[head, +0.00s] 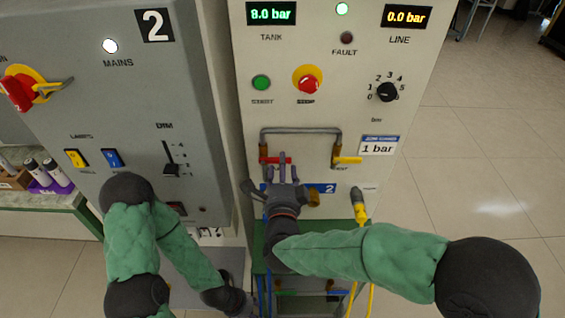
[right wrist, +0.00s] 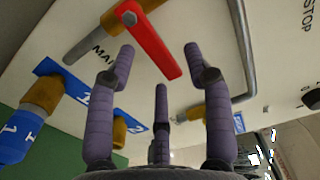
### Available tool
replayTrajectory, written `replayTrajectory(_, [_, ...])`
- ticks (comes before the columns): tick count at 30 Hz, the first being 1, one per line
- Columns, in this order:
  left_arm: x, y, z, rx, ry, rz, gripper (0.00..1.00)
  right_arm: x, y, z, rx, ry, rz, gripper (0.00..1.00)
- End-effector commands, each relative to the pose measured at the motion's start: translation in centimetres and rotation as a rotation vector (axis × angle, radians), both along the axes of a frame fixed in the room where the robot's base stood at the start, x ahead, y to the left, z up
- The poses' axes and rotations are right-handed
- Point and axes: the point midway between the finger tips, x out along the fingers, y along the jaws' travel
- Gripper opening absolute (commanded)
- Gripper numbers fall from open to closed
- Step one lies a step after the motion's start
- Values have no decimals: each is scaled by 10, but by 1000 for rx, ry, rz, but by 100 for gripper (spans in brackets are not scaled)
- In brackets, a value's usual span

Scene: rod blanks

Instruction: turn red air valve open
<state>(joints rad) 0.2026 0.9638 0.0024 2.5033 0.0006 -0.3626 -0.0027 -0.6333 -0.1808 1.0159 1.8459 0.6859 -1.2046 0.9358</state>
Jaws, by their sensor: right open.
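The red valve handle (head: 275,160) sits on the left vertical pipe of the grey pipe loop, on the white panel. It lies roughly level, crosswise to its pipe. In the right wrist view the red lever (right wrist: 152,45) slants just beyond my fingers, with its brass body at the upper end. My right gripper (head: 284,162) is open and empty, its fingers pointing up at the panel just below and over the handle. Its spread fingers also show in the right wrist view (right wrist: 158,62); contact cannot be told. My left gripper (head: 238,302) hangs low, its fingers unclear.
A yellow valve handle (head: 347,160) is on the right pipe. The grey pipe loop (head: 300,131) stands out above both. The tank display (head: 271,14) reads 8.0 bar; the line display (head: 407,16) reads 0.0 bar. A yellow hose connector (head: 360,212) hangs below. Open floor lies at right.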

Motion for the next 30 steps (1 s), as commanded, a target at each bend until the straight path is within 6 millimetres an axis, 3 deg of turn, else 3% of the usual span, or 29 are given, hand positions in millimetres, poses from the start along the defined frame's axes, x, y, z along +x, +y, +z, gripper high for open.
replayTrajectory(6, [0, 0, -4, 0, 0, 0, 40, 24, 0, -1, 0, 0, -2, 52])
replayTrajectory(17, [0, 0, -4, 0, 0, 0, 40, 29, 0, 0, 0, 1, 0, 52])
replayTrajectory(18, [0, 0, -4, 0, 0, 0, 40, 29, 0, 0, 0, 1, 0, 49])
replayTrajectory(23, [0, 0, -4, 0, 0, 0, 40, 29, 0, 0, 0, 1, 0, 4])
replayTrajectory(24, [0, 0, -4, 0, 0, 0, 40, 29, 0, 0, 0, 1, 0, 0])
replayTrajectory(30, [0, 0, -4, 0, 0, 0, 40, 30, 0, 0, -3, 1, 0, 0])
